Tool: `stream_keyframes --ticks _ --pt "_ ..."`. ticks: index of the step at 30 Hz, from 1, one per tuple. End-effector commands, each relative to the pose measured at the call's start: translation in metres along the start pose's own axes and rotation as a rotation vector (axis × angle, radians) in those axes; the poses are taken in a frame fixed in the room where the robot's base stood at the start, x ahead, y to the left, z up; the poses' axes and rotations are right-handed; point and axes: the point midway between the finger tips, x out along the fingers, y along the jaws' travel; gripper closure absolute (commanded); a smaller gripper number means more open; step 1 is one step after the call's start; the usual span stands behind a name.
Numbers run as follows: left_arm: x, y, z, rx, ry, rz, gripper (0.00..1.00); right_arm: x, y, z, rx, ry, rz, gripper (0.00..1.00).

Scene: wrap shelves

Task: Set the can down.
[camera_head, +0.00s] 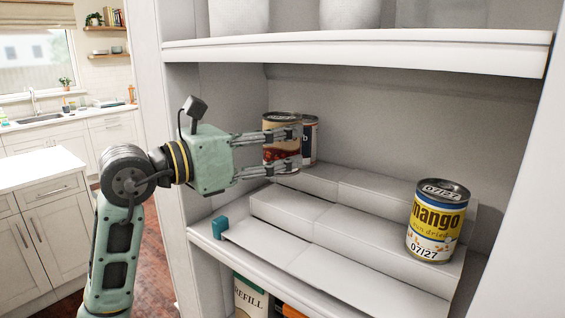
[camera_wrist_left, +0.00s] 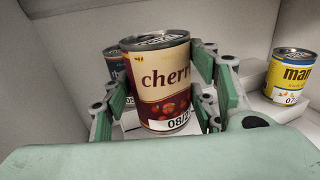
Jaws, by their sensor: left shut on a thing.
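My left gripper (camera_head: 273,151) reaches into the shelf from the left, shut on a cherry can (camera_head: 282,122). In the left wrist view the cherry can (camera_wrist_left: 158,82) stands upright between the fingers, with a cream and dark red label. It is over or near the back-left of a white stepped riser (camera_head: 330,220); I cannot tell whether it touches a step. My right gripper is in neither view.
A yellow mango can (camera_head: 436,222) stands on the riser at the right. The riser's middle steps are bare. A white upper shelf (camera_head: 350,50) runs overhead. A teal clip (camera_head: 220,227) sits at the riser's front left. A REFILL container (camera_head: 251,297) is on the shelf below.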

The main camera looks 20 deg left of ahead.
Motion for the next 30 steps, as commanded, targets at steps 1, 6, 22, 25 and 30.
stream_keyframes --ticks 1,6,22,25,30 --pt "0.011 0.003 0.006 -0.005 -0.004 -0.002 0.84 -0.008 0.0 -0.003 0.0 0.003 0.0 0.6" --pt "0.02 0.006 -0.018 -0.004 -0.001 0.0 0.84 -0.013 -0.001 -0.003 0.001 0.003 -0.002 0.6" --pt "0.022 0.007 -0.066 -0.002 -0.004 0.0 0.84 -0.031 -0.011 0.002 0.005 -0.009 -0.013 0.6" --pt "0.022 0.007 -0.069 0.001 -0.004 0.001 0.84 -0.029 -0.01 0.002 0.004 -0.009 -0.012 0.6" --pt "0.022 0.007 -0.069 0.001 -0.004 0.001 0.84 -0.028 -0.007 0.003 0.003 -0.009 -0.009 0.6"
